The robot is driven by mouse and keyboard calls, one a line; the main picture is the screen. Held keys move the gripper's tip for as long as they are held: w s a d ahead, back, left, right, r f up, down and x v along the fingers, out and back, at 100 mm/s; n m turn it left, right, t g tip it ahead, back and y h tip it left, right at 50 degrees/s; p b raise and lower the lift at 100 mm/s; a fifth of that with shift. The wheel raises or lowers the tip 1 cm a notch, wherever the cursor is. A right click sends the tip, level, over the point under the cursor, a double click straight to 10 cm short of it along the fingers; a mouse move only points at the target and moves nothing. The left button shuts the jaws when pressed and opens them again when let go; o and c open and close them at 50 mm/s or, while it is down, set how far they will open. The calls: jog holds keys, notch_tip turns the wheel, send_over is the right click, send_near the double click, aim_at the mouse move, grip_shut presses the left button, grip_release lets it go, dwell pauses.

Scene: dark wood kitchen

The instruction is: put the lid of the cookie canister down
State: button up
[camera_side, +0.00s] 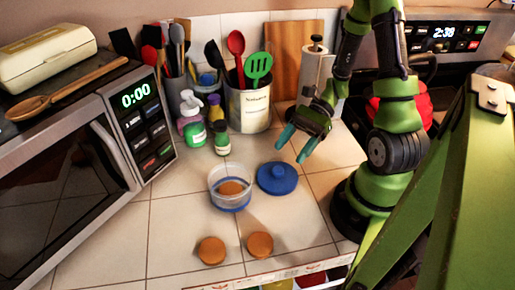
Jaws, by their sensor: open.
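The blue lid (277,178) with a round knob on top lies flat on the tiled counter. It is just right of the cookie canister (230,192), apart from it or barely touching. The canister is clear with a blue base, stands open at the top, and holds a brown cookie. My gripper (295,147) is above and slightly right of the lid, pointing down with its two teal fingers apart. Nothing is between the fingers. Two more cookies, a left one (212,250) and a right one (260,244), lie on the counter in front.
A microwave (100,140) stands at the left. Soap bottles (192,118), a small green bottle (221,138) and a utensil can (249,106) stand behind the canister. A paper towel roll (316,75) is behind my gripper. The counter's front left is clear.

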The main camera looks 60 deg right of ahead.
aim_at(279, 169)
jog(key=x, duration=0.4)
jog(key=shift+s+a+f, duration=0.15)
jog(key=shift+a+f, duration=0.15)
jog(key=shift+f, duration=0.05)
grip_shut()
